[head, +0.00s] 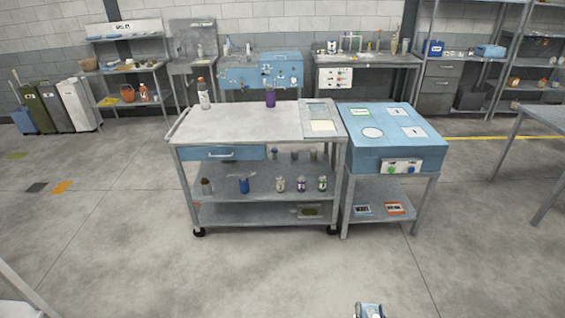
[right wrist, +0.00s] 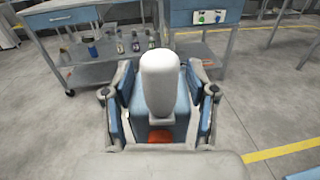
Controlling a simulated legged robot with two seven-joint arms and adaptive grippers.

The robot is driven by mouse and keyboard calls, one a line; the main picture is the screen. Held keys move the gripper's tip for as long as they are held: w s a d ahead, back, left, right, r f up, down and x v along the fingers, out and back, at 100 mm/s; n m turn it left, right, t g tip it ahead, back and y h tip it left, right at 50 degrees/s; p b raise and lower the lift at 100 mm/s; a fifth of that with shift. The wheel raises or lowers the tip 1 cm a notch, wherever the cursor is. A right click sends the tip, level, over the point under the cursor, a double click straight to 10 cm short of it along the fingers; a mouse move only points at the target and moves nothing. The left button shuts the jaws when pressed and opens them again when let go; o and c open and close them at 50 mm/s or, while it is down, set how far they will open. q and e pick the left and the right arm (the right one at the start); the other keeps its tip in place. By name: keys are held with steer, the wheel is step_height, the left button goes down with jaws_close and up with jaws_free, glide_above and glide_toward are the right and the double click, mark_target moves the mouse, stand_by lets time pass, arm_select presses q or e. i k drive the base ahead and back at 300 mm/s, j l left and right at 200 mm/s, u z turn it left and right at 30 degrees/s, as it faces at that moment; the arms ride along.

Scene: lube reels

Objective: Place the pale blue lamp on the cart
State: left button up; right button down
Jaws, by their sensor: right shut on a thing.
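The cart (head: 240,122) stands ahead of me, with a grey top, a blue drawer and lower shelves. Part of the cart (right wrist: 65,18) also shows at the upper left of the right wrist view. My right gripper (head: 368,311) shows only at the bottom edge of the head view. In the right wrist view it is shut on the lamp (right wrist: 160,80), which has a pale rounded top; blue parts surround its lower end, and I cannot tell lamp from finger there. The lamp is in front of the cart, clear of its top. My left gripper is not in view.
A white bottle (head: 204,97) and a purple container (head: 270,97) stand at the cart top's back edge. A grey tray (head: 321,118) lies at its right end. The middle is clear. A blue-topped table (head: 375,148) stands close on the right.

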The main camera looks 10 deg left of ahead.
mark_target(246, 127)
steer(key=i+u, duration=0.2)
steer(key=i, duration=1.6)
